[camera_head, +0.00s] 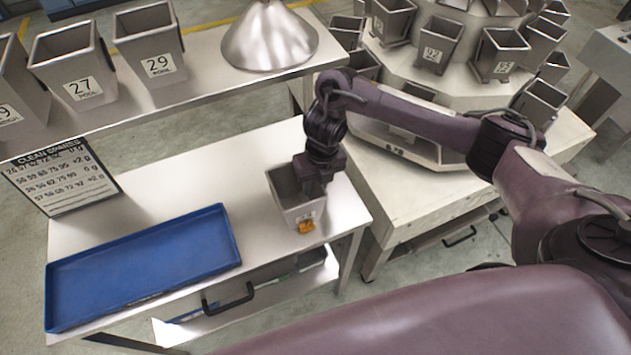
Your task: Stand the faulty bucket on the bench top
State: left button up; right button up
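The faulty bucket (284,185), a grey metal bucket with a white label and an orange tag (306,227) on its front, is over the bench top (180,180) near its front right corner. It looks about upright. Whether its base touches the bench cannot be told. My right gripper (314,187) reaches down at the bucket's right rim and appears shut on it; its fingertips are partly hidden. My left gripper is not in view.
A blue tray (95,259) lies on the bench's left part, with a clean spares sign (62,178) behind it. A raised shelf (205,62) holds numbered buckets and a metal cone (268,40). The weigher (455,78) with several buckets stands at right. Bare bench top lies between tray and bucket.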

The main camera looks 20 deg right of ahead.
jog(key=shift+r, duration=0.1)
jog(key=shift+w+r, duration=0.1)
jog(key=shift+r, duration=0.2)
notch_tip(320, 180, up, 7)
jog(key=p, duration=0.1)
jog(key=shift+d+p, duration=0.35)
jog(key=shift+d, duration=0.05)
jog(key=shift+f, duration=0.1)
